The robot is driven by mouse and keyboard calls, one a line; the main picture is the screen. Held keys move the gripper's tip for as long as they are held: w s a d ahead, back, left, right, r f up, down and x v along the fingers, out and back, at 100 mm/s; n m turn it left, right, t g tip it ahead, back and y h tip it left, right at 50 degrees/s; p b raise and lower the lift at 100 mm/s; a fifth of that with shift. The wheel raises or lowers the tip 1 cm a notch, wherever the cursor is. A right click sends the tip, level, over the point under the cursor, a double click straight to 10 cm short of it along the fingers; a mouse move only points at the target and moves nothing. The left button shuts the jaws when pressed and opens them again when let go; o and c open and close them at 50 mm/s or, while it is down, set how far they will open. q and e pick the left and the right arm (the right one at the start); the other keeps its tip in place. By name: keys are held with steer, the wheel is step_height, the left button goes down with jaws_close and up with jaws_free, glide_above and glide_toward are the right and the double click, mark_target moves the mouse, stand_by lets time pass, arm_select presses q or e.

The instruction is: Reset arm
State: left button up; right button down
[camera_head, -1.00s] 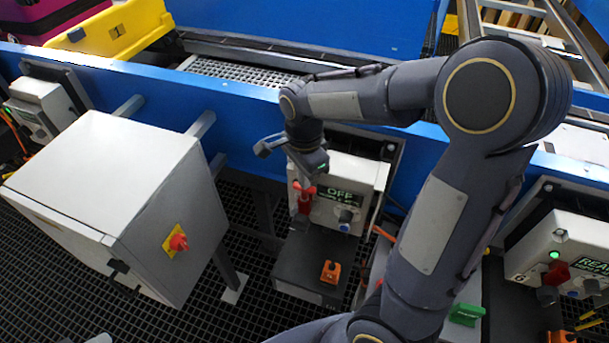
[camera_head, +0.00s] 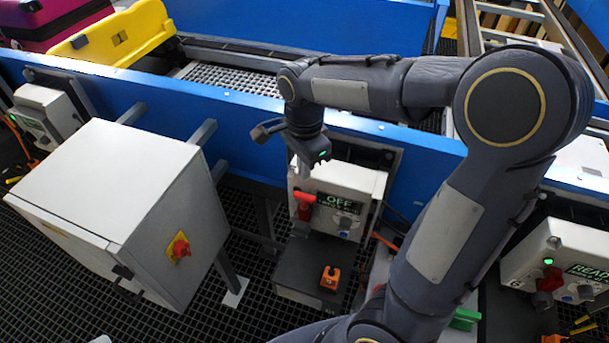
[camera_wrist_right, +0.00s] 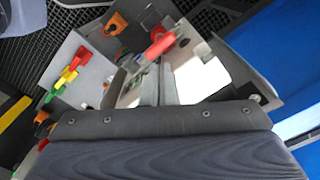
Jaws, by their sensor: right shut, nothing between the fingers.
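My right arm reaches across the picture from the right. My right gripper (camera_head: 312,160) hangs above the top of a white control box, its fingers shut and empty. The control box (camera_head: 365,185) has a display reading OFF and a red handle (camera_head: 304,205) on its left front. In the right wrist view the shut fingers (camera_wrist_right: 158,85) point toward the box, and the red handle (camera_wrist_right: 160,45) lies just beyond them, apart from them. My left gripper is out of the picture.
A grey cabinet (camera_head: 110,190) with a red knob (camera_head: 181,248) stands at the left. An orange padlock-like piece (camera_head: 330,275) sits on a dark block below the box. A blue conveyor rail (camera_head: 230,110) runs behind. Another control box (camera_head: 560,255) is at the right. A yellow tray (camera_head: 125,35) holds a magenta case.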

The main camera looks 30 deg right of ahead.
step_height(320, 180, up, 4)
steer(key=shift+s+r, duration=0.1)
steer(key=shift+s, duration=0.05)
